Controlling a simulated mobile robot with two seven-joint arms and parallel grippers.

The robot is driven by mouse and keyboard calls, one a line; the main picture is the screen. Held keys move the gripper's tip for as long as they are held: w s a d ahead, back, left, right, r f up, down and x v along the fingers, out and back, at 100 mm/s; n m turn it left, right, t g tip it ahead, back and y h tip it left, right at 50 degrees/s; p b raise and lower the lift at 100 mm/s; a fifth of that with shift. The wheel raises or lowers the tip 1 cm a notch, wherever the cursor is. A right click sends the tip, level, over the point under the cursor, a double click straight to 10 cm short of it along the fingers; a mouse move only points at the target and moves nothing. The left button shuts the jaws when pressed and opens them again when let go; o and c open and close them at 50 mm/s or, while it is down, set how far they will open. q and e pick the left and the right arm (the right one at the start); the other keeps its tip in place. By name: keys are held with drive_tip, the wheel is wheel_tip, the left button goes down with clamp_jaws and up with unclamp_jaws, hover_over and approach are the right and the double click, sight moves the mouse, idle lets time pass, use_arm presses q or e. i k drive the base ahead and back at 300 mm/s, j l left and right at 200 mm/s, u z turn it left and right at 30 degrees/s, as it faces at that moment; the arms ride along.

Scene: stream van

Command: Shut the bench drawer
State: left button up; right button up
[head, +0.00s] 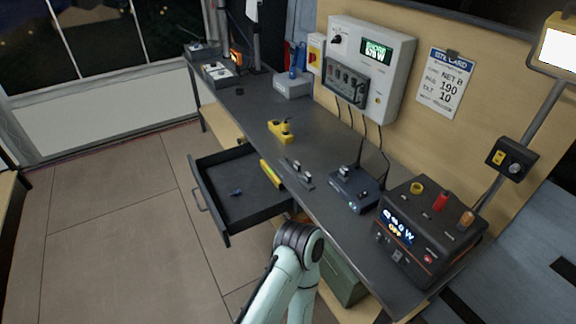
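The bench drawer (222,218) is pulled out from under the dark workbench (240,112), toward the left. Its bar handle (200,198) is on the front panel, facing the open floor. A small blue item (236,192) lies on the drawer floor, and a yellow item (270,174) lies near its inner end, by the bench edge. One pale green arm of mine rises from the bottom, right of the drawer and apart from it in the picture. I see no gripper fingers of either arm.
A yellow tool (281,131), a blue-grey device (355,190) and a black power unit (428,232) stand on the bench. A grey control box (370,65) hangs on the wall. A green box (342,276) is under the bench. The tiled floor (110,220) left of the drawer is clear.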

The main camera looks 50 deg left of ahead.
sight(217, 175)
drive_tip(key=u, duration=1.1)
drive_tip(key=j+u, duration=0.2)
drive_tip(key=u, duration=0.2)
drive_tip(key=j+u, duration=0.15)
drive_tip(key=u, duration=0.2)
drive_tip(key=j+u, duration=0.2)
drive_tip(key=u, duration=0.2)
drive_tip(key=i+j, duration=0.2)
